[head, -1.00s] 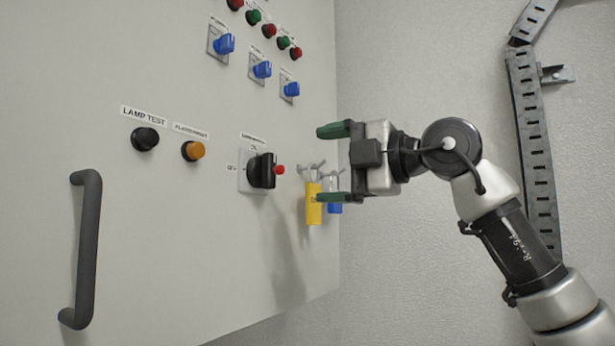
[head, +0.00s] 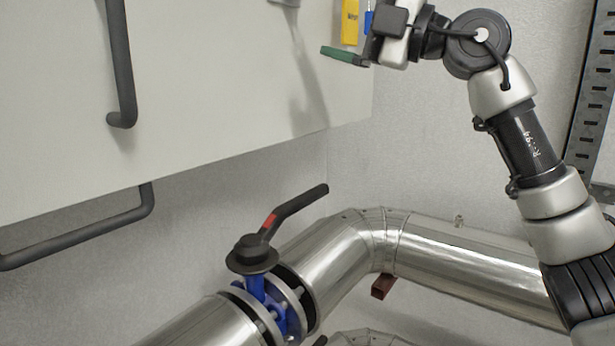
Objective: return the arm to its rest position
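My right arm comes in from the right. Its gripper (head: 346,54) is at the top of the head view, beside the lower right part of the cabinet front. One green-tipped finger shows at the low side of the gripper body, pointing left, with nothing held against it. The other finger is cut off by the top edge; the wide offset of the visible finger fits an open gripper. My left arm and gripper are not in view.
A grey cabinet (head: 210,110) with a dark handle (head: 121,60) fills the upper left. A yellow tag-like piece (head: 350,22) and a blue one (head: 368,20) hang near the gripper. Below are a black valve lever (head: 295,210), a blue valve (head: 258,288) and silver pipes (head: 455,262). A perforated rail (head: 590,110) stands right.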

